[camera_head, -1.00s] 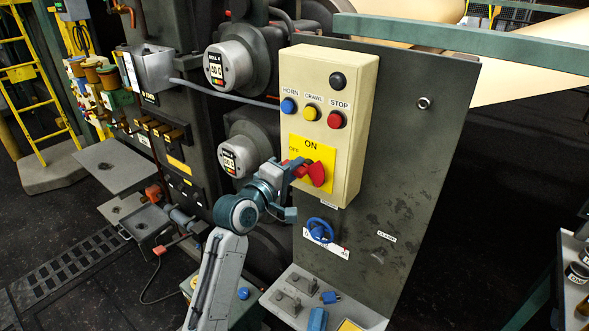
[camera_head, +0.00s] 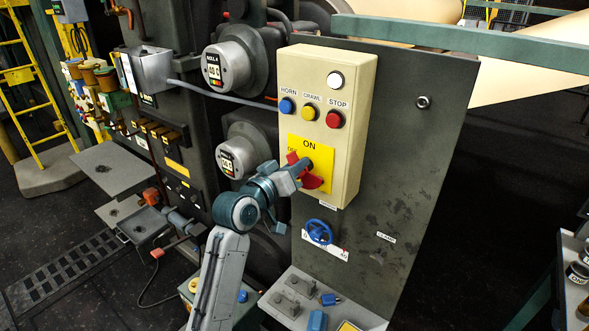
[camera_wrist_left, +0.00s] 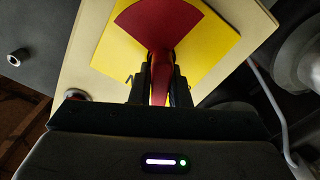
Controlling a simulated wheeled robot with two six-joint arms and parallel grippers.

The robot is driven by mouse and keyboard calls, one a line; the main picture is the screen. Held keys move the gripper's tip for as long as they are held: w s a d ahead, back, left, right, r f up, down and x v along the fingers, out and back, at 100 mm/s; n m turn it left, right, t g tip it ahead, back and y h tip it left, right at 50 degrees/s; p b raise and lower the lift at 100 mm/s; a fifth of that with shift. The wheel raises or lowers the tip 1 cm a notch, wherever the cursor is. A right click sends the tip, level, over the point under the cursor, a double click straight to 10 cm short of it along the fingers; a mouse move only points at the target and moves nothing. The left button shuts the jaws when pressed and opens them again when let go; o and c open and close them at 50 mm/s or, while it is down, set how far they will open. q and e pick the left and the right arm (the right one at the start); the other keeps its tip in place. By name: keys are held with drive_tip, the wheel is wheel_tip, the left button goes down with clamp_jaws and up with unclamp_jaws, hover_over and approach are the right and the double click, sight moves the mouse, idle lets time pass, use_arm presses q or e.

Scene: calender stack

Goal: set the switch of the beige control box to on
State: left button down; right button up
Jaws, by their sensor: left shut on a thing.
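The beige control box (camera_head: 352,130) is mounted on the dark panel, with a yellow switch plate (camera_head: 325,146) marked ON at the top. The red switch (camera_head: 313,182) sits on that plate. My left gripper (camera_head: 302,167) is at the switch, with its fingers shut on the red handle. In the left wrist view the red switch (camera_wrist_left: 162,35) runs down between the two dark fingers (camera_wrist_left: 160,85). The gripper covers part of the switch and of the OFF label in the head view. The round lamp (camera_head: 335,80) at the top of the box is lit white. My right gripper is not in view.
Blue, yellow and red buttons sit above the switch plate; the red STOP button (camera_head: 334,119) is at the right. A blue handwheel (camera_head: 319,232) is below the box. Round gauges (camera_head: 226,65) stand close on the left. A green rail (camera_head: 450,38) crosses at upper right.

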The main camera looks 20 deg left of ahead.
use_arm(q)
drive_tip(key=m, duration=0.2)
drive_tip(key=m+b, duration=0.1)
drive_tip(key=m, duration=0.2)
drive_tip(key=shift+s+d+m+b, duration=0.15)
drive_tip(key=shift+d+m+b, duration=0.15)
drive_tip(key=shift+d, duration=0.05)
idle(0.4)
drive_tip(key=c, duration=1.4)
unclamp_jaws()
drive_tip(key=shift+b+v, duration=1.45)
drive_tip(key=shift+v, duration=3.9)
drive_tip(key=shift+r, duration=0.1)
